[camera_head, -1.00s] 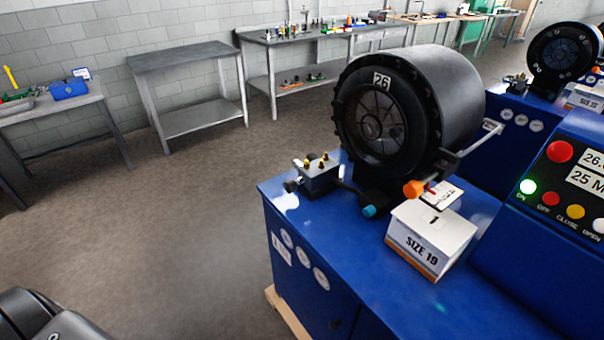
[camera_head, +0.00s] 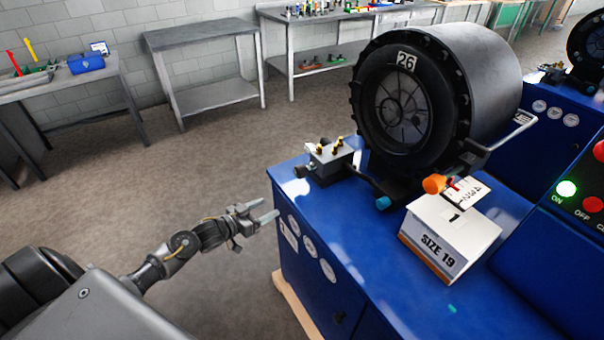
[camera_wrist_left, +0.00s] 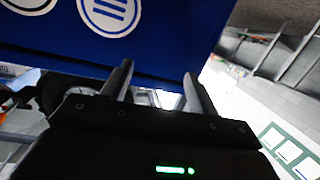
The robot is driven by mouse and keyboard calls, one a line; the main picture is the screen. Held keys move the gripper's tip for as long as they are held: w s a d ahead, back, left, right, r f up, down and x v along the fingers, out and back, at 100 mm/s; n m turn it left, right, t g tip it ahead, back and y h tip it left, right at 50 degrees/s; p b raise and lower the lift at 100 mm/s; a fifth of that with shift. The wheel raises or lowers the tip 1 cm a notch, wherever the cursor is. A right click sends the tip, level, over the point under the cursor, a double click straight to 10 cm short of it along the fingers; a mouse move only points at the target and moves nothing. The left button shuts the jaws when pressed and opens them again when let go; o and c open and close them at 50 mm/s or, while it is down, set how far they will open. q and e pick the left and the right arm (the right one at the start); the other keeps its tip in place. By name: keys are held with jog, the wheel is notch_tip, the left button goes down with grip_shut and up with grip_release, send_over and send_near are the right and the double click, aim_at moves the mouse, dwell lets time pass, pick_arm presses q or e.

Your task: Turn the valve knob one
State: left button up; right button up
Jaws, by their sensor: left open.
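A grey valve block (camera_head: 330,162) with brass fittings sits on the near left corner of the blue crimper's top. A dark knob (camera_head: 301,171) sticks out from its left end. A teal knob (camera_head: 383,203) and an orange knob (camera_head: 434,184) stand in front of the crimper head. I cannot tell which knob is number one. My left gripper (camera_head: 270,210) is open and empty, beside the blue cabinet's left side and below the valve block. In the left wrist view its two fingers (camera_wrist_left: 158,90) are apart before the blue panel; no knob shows between them. My right gripper is not in view.
The black crimper head (camera_head: 405,105) marked 26 stands on the blue cabinet (camera_head: 340,255). A white SIZE 19 box (camera_head: 450,235) stands near the orange knob. Grey tables (camera_head: 200,45) line the wall. The floor (camera_head: 180,170) left of the cabinet is clear.

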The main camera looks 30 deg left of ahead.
aim_at(296, 173)
pick_arm(q)
jog(key=w+d+r+m+h, duration=0.2)
jog(key=d+r+h, duration=0.15)
jog(key=r, duration=0.85)
jog(key=p+x, duration=0.2)
jog(key=x, duration=0.6)
jog(key=shift+a, duration=0.1)
jog(key=shift+x, duration=0.95)
jog(key=shift+f, duration=0.1)
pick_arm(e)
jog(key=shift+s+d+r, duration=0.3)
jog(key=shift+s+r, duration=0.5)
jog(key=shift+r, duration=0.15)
pick_arm(q)
jog(key=c, duration=1)
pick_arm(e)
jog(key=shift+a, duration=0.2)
pick_arm(q)
jog(key=shift+t, duration=0.3)
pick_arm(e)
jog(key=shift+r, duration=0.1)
